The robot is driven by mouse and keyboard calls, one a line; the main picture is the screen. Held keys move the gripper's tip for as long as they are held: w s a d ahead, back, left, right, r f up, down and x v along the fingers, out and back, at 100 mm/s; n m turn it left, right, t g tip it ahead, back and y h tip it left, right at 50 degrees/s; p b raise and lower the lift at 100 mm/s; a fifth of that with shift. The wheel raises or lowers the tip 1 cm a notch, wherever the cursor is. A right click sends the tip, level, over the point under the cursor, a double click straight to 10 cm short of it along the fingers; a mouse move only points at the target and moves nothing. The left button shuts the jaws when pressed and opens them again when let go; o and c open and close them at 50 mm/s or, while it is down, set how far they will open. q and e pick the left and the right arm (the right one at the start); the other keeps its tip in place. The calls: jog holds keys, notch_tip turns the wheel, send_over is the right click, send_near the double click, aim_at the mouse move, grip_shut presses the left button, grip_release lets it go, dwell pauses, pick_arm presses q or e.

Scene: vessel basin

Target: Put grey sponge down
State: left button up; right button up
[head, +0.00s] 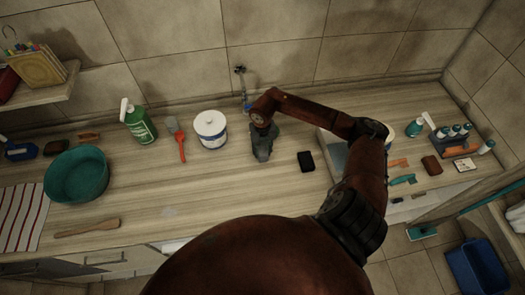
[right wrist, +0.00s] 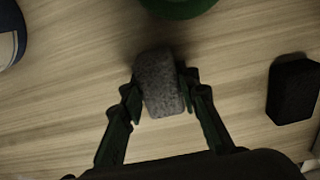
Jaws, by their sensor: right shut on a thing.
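My right gripper (right wrist: 160,88) is shut on the grey sponge (right wrist: 158,82), a speckled block between its two fingers in the right wrist view. In the head view, my right gripper (head: 262,153) points down over the middle of the counter, between the white tub and a black block. The sponge is hard to make out there. I cannot tell whether the sponge touches the countertop. My left gripper is out of view.
A black block (head: 306,161) lies right of the gripper; a white tub (head: 210,130) stands left. A green round thing (right wrist: 178,6) is close beyond the sponge in the wrist view. The counter (head: 225,185) is bare in front of the gripper.

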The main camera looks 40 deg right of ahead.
aim_at(263, 150)
jog(key=shift+f, duration=0.15)
jog(key=o, duration=1)
jog(key=shift+r, duration=0.25)
notch_tip(263, 150, up, 12)
jog(key=shift+f+b, duration=0.1)
jog(key=shift+b, duration=0.65)
